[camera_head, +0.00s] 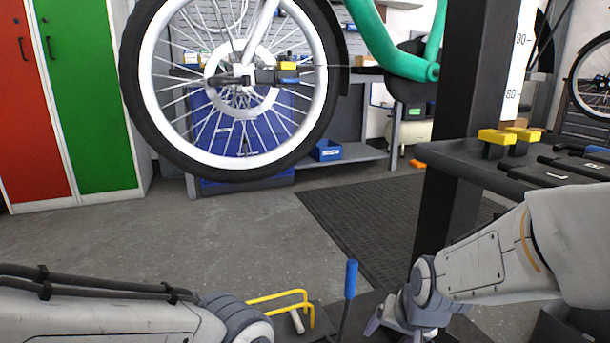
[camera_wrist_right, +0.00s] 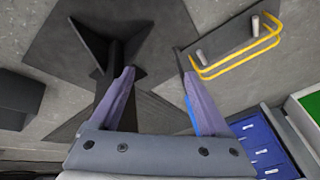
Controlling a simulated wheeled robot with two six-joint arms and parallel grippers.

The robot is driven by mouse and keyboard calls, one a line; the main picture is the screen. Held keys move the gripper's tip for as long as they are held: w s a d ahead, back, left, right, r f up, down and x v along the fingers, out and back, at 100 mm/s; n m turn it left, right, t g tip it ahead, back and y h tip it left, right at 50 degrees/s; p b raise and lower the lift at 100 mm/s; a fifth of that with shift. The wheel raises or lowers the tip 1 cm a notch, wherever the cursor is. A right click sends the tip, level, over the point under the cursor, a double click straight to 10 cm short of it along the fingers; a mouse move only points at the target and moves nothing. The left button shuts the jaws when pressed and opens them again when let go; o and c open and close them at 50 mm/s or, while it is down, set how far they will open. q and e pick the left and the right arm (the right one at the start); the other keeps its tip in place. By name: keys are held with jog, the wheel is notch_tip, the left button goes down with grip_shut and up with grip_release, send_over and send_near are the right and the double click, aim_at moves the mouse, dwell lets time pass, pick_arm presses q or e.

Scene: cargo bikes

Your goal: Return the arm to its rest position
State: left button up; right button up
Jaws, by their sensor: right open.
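My right arm comes in from the right in the head view and points down and left, with its gripper (camera_head: 398,328) low at the bottom edge. In the right wrist view the gripper (camera_wrist_right: 156,80) has its two purple-grey fingers spread wide apart. Nothing is held between them; dark plates and grey floor show beyond. My left arm crosses the lower left of the head view, and its gripper is out of the picture.
A blue-handled tool (camera_head: 351,279) stands just left of my right gripper, beside a yellow bent bar (camera_head: 285,296). A black post (camera_head: 463,100) and a tool shelf (camera_head: 460,152) are close to the right arm. A bicycle wheel (camera_head: 322,125) hangs ahead; open floor (camera_head: 240,235) lies below it.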

jog(key=s+d+f+n+g, duration=0.2)
jog(key=s+d+f+n, duration=0.15)
jog(key=s+f, duration=0.2)
jog(key=s+a+r+n+g+p, duration=0.1)
jog(key=s+a+r+n+p, duration=0.3)
jog(key=r+p, duration=0.65)
jog(key=s+a+r+n+g+p, duration=0.1)
jog(key=s+a+r+p, duration=0.6)
jog(key=r, duration=0.6)
jog(key=s+a+r+n+g+p, duration=0.1)
jog(key=s+a+r+n+p, duration=0.25)
jog(key=r+p, duration=0.8)
notch_tip(320, 180, up, 35)
jog(key=p, duration=3.4)
jog(key=shift+w+r+m, duration=0.15)
jog(key=shift+w+m, duration=0.15)
